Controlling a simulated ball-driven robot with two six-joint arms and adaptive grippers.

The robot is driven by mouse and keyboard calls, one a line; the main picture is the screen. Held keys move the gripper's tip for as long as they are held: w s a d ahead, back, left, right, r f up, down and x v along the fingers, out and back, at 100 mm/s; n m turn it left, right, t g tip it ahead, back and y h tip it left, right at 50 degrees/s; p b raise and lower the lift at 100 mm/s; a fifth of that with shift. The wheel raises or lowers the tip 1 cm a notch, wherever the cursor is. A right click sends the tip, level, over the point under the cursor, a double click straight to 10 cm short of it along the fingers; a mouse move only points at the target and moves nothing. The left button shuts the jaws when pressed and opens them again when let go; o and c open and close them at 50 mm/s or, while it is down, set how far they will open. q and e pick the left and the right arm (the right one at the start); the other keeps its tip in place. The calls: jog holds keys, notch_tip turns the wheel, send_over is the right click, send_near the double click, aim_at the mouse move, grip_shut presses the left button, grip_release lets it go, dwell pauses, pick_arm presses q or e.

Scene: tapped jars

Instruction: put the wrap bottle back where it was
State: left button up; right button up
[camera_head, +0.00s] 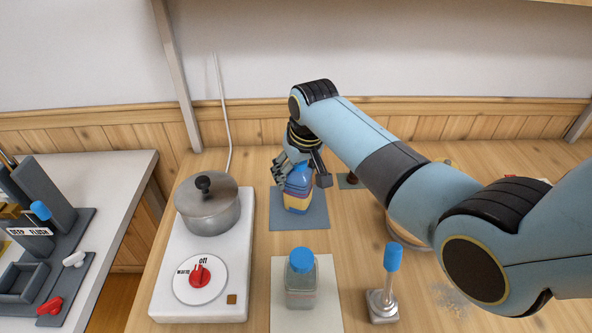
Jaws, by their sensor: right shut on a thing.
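The wrap bottle (297,196), with blue, pink and yellow bands, is upright over the blue-grey mat (311,222). I cannot tell whether its base touches the mat. My left gripper is not in view.
A grey pot (209,211) stands on a white hotplate (167,292) with a red knob at left. A blue-capped clear jar (300,284) stands on a cream mat (333,316) in front. A blue-handled metal tool (387,283) stands right of it.

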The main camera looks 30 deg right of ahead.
jog(key=o, duration=1.6)
jog(key=shift+f, duration=0.1)
jog(key=p+v, duration=0.1)
jog(key=v, duration=1.1)
